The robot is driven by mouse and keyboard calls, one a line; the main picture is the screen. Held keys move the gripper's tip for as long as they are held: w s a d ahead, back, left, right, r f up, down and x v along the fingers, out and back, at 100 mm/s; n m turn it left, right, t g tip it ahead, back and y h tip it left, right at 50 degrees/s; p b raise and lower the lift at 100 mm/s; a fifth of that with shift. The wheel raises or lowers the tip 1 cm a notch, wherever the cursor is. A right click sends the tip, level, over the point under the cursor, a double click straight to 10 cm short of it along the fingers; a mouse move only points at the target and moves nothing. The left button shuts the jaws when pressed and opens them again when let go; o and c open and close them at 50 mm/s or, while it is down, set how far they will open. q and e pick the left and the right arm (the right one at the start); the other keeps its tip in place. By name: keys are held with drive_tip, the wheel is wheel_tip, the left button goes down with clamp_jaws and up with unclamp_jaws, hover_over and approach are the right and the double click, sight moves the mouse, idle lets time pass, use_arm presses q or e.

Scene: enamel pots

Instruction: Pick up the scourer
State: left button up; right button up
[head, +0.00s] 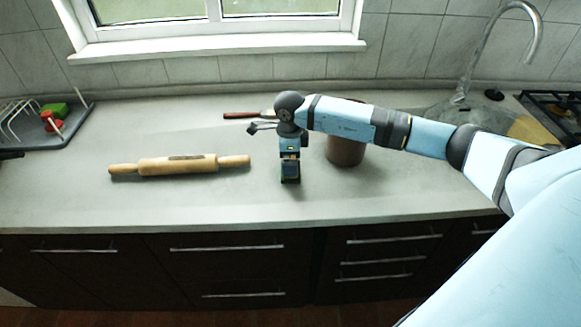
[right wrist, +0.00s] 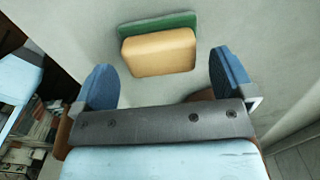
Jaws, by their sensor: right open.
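The scourer (right wrist: 158,52), a yellow sponge block with a green layer along one long side, is on the grey worktop in the right wrist view. It shows between and a little beyond the two blue fingers of my right gripper (right wrist: 162,68), which stand apart with nothing between their pads. In the head view my right gripper (head: 290,177) points down over the worktop near its front part. It hides most of the scourer there. My left gripper does not show.
A rolling pin (head: 180,165) lies left of my right gripper. A brown pot (head: 345,152) stands close on its right, partly behind my arm. A brown-handled utensil (head: 241,115) lies behind. A dish rack (head: 45,128) is at the left, a tap (head: 485,45) at the right.

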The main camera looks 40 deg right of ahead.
wheel_tip(320, 180, down, 3)
drive_tip(key=c, duration=0.8)
drive_tip(key=shift+r, duration=0.1)
drive_tip(key=shift+r, duration=0.55)
wheel_tip(320, 180, up, 19)
drive_tip(key=shift+f+b, duration=0.1)
drive_tip(key=shift+b, duration=0.5)
